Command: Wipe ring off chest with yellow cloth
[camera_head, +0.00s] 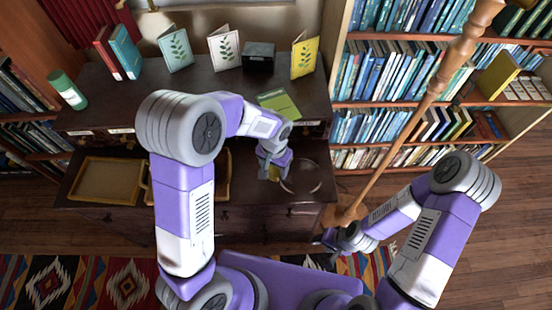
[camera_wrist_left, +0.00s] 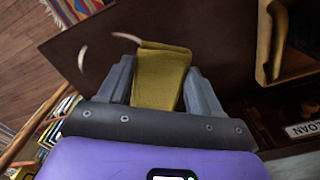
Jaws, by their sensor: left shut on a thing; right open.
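The yellow cloth (camera_wrist_left: 160,78) is a folded piece held upright between the fingers of my left gripper (camera_wrist_left: 158,72). In the head view a little of the cloth (camera_head: 275,175) shows below my left gripper (camera_head: 273,160), over the dark wooden chest (camera_head: 250,222). A pale ring (camera_head: 318,186) shows on the chest top just right of this gripper. In the left wrist view pale arcs of the ring (camera_wrist_left: 82,55) lie beside the cloth; the rest is hidden or faint. I cannot tell whether the cloth touches the top. My right gripper (camera_head: 328,238) is open and empty, right of the chest.
Wooden trays (camera_head: 105,180) sit on the chest's left part. A wooden pole (camera_head: 420,105) and bookcase (camera_head: 375,85) stand right.

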